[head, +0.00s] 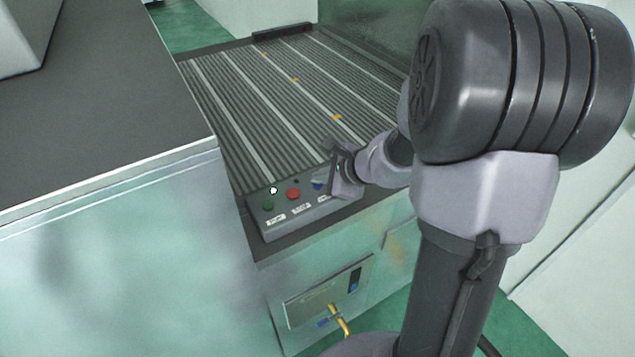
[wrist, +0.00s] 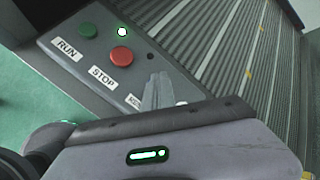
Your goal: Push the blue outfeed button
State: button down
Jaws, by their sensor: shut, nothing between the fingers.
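The control panel (head: 264,228) is a grey box at the near end of the ribbed conveyor. The blue button (head: 317,184) is at its right end, partly covered by my gripper (head: 325,177). My gripper is shut and empty, with its tips right at the blue button; I cannot tell whether they touch it. In the wrist view the shut fingers (wrist: 158,90) reach over the panel's third label, and I cannot make out the blue button there. The red STOP button (wrist: 121,56) and green RUN button (wrist: 87,29) stand to the left of the fingers.
A lit lamp (head: 273,190) glows by the green button. The ribbed conveyor (head: 290,100) stretches behind the panel and is empty apart from small yellow marks. A large cabinet with a dark top (head: 110,110) stands close on the left. A box with a yellow cable (head: 330,290) is below.

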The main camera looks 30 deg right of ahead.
aim_at(320, 187)
jog(key=shift+r+p, duration=0.45)
jog(key=shift+r, duration=0.3)
jog(key=shift+r, duration=0.1)
notch_tip(320, 187, up, 5)
jog(key=p, duration=0.4)
dwell(0.3)
